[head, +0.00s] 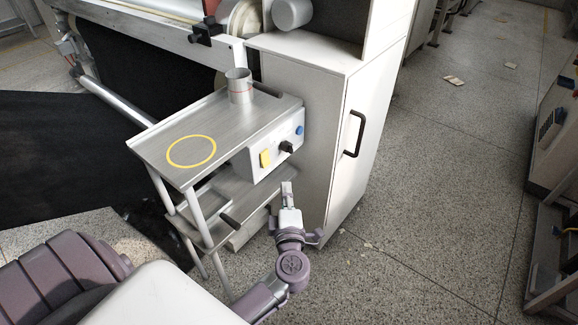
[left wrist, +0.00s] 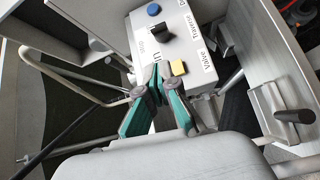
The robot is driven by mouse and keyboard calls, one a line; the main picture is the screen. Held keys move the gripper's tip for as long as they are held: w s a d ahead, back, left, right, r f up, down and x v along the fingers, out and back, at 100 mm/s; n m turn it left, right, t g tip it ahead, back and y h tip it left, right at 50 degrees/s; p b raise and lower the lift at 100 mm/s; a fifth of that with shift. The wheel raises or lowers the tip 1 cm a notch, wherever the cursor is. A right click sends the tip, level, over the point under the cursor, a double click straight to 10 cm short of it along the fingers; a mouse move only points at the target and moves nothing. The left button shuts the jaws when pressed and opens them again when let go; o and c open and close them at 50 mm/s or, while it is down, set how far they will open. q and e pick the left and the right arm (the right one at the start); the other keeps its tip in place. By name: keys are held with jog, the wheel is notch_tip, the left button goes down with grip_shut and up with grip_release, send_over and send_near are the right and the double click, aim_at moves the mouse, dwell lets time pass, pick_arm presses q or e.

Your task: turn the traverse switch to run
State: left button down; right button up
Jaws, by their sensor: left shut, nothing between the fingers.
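The traverse switch (head: 286,147) is a black knob on the front of a white control box (head: 255,162), between a yellow button (head: 265,158) and a blue button (head: 299,131). In the left wrist view the black knob (left wrist: 161,34) stands beside the printed word Traverse, and its exact pointing direction is hard to read. My left gripper (head: 287,186) is shut and empty, below and in front of the box, apart from the knob. In the left wrist view its green-sided fingers (left wrist: 158,78) come together near the yellow button (left wrist: 178,67), short of the knob. My right gripper is not in view.
The box is fixed under a metal shelf (head: 160,139) carrying a metal cup (head: 239,88) and a yellow ring mark. A lower shelf (head: 225,200) is close to my left gripper. A white cabinet (head: 302,92) with a black handle (head: 355,134) stands right of it.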

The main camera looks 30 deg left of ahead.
pick_arm(q)
jog(key=n, duration=0.1)
jog(key=b, duration=0.2)
send_near(287, 147)
jog(key=shift+n+g, duration=0.4)
jog(key=x, duration=0.6)
jog(key=shift+s+a+r, duration=0.2)
jog(key=shift+s+a, duration=0.05)
jog(key=shift+a, duration=0.1)
jog(key=shift+w, duration=0.7)
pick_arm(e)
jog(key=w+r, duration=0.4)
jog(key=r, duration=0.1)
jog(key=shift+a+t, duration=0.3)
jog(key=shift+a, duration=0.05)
pick_arm(q)
jog(key=shift+d+r, duration=0.1)
